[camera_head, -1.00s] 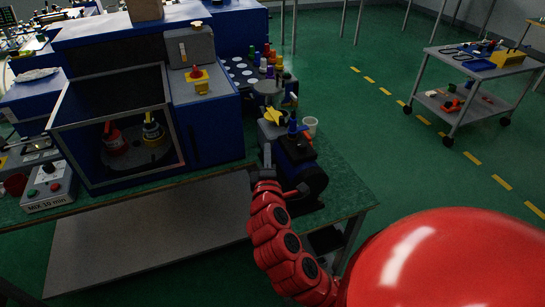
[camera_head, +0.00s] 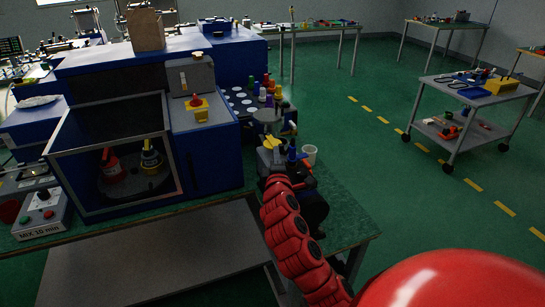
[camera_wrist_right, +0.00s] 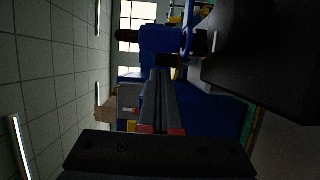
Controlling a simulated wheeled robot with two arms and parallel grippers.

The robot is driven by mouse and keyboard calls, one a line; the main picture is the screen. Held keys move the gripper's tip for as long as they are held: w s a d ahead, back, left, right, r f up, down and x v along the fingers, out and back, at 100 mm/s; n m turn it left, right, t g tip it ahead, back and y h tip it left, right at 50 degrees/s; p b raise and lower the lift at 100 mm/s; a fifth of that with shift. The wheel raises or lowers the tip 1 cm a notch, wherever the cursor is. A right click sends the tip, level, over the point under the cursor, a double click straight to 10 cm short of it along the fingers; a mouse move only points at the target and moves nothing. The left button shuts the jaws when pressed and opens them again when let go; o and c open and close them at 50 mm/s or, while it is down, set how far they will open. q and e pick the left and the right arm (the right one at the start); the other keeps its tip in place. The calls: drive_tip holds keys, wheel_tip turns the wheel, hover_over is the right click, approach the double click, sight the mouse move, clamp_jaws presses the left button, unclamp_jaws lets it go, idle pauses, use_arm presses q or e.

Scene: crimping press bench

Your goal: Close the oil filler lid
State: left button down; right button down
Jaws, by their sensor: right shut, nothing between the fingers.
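A small blue and dark press unit (camera_head: 306,185) stands near the front right end of the bench. A yellow part (camera_head: 270,143) and a blue knob-like part (camera_head: 292,154) show on its top. I cannot tell which part is the oil filler lid. My right gripper (camera_head: 268,163) is at the unit's left side, partly hidden behind my red arm. In the right wrist view its fingers (camera_wrist_right: 159,78) are shut and empty, pointing at a blue part (camera_wrist_right: 159,40). I cannot tell whether they touch it. My left gripper is out of view.
A blue cabinet with an open-fronted chamber (camera_head: 60,125) fills the left of the bench. A white cup (camera_head: 310,154) stands close behind the unit. A rack of coloured bottles (camera_head: 240,98) is farther back. The green bench top (camera_head: 345,215) is clear at right.

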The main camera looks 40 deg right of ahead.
drive_tip(key=shift+s+d+r+p, duration=0.1)
drive_tip(key=shift+s+d+p, duration=0.2)
drive_tip(key=shift+d+p, duration=0.3)
drive_tip(key=shift+s+d, duration=0.1)
drive_tip(key=shift+d, duration=0.25)
drive_tip(key=shift+a, duration=0.2)
